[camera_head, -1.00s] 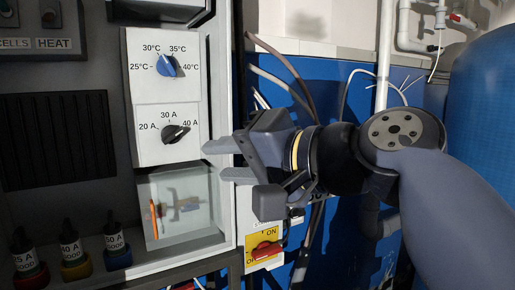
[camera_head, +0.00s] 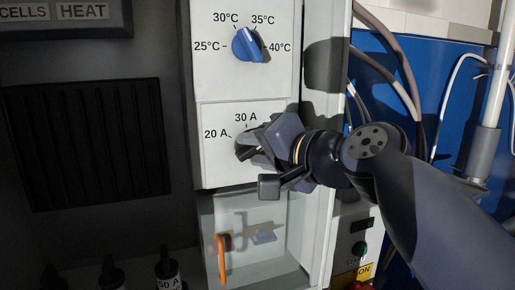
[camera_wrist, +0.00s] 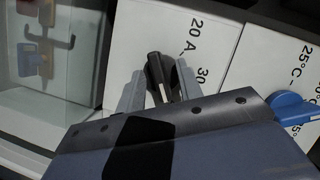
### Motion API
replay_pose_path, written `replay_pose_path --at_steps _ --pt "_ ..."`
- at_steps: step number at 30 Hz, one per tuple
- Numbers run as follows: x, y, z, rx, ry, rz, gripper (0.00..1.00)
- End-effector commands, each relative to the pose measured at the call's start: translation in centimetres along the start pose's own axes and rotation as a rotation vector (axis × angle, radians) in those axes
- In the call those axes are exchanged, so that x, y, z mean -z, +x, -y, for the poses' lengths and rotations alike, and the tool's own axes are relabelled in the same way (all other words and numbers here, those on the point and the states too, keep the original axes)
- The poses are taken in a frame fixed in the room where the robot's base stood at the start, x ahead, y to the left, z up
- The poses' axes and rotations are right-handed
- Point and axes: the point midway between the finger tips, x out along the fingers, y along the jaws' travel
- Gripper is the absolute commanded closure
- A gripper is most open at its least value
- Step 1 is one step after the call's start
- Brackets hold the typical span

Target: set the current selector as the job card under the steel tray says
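The current selector (camera_head: 241,150) is a black knob on a white panel, with 20 A and 30 A printed around it; the 40 A mark is hidden behind my gripper. My gripper (camera_head: 252,153) is at the knob from the right and covers much of it. In the wrist view, the knob (camera_wrist: 157,72) stands between my two grey fingers (camera_wrist: 160,80), which look open around it with a small gap on the left. The job card and the steel tray are not in view.
A blue temperature knob (camera_head: 247,44) sits just above. Below is a clear-fronted box (camera_head: 285,215) with an orange handle (camera_head: 221,258). Black-topped plugs (camera_head: 167,268) stand at lower left. Cables (camera_head: 395,70) hang to the right of the cabinet.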

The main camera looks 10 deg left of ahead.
Motion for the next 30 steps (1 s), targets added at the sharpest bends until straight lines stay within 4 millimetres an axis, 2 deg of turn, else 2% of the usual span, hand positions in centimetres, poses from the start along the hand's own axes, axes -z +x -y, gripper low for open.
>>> replay_pose_path --at_steps 2,15,30 --pt "0.00 0.00 -0.03 0.000 0.000 0.000 0.65" --pt "0.01 -0.02 -0.03 0.000 0.001 0.000 1.00" --pt "0.03 -0.04 0.11 -0.028 -0.067 0.001 1.00"
